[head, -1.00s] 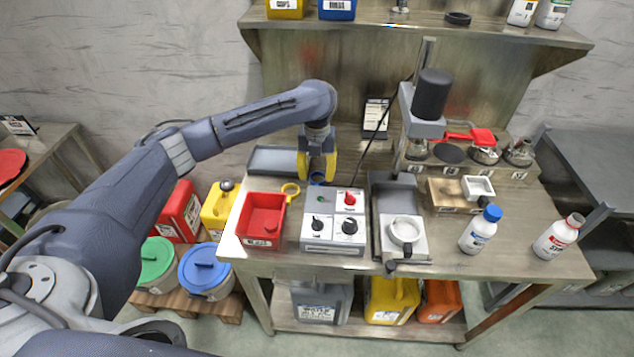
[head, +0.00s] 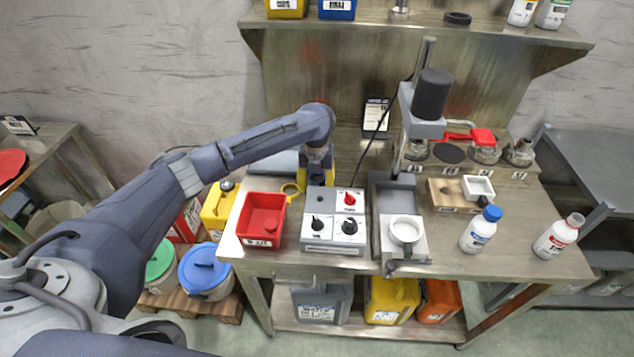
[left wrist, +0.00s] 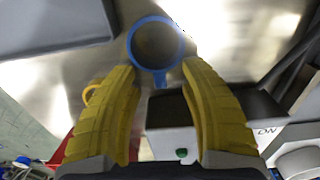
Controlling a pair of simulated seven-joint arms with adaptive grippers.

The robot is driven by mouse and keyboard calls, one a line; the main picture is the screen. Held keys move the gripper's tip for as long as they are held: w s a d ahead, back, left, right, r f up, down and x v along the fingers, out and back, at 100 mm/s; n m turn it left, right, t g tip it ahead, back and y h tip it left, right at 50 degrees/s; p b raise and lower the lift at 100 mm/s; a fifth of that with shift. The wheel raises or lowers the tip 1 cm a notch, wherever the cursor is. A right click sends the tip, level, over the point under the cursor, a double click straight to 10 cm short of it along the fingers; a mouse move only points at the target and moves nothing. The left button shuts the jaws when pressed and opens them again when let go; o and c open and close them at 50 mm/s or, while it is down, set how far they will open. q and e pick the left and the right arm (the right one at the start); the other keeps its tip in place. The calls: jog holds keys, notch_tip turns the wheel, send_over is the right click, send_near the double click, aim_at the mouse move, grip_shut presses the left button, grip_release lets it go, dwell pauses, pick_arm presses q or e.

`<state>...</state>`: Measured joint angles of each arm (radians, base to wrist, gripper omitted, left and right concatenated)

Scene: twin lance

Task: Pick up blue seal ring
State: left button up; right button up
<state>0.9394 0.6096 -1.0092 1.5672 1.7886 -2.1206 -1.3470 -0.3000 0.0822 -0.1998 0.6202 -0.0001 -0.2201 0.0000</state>
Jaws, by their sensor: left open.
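The blue seal ring (left wrist: 156,68) lies on the metal bench top in the left wrist view, with a small tab pointing toward my gripper. My left gripper (left wrist: 160,72) is open, its two yellow fingers apart with the ring between and just past their tips. I cannot tell whether the fingers touch it. In the head view my left gripper (head: 316,180) is low over the bench, behind the control box, and hides the ring there. A yellow ring (head: 291,190) lies to its left. My right gripper is not in view.
The control box (head: 333,222) with knobs stands directly in front of the gripper. A red bin (head: 262,222) is to the left, a grey tray (head: 272,161) behind. A press (head: 428,110) and bottles (head: 481,229) stand to the right.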

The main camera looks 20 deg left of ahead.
pick_arm(q)
jog(key=shift+c, duration=0.2)
jog(key=c, duration=0.9)
jog(key=shift+r, duration=0.15)
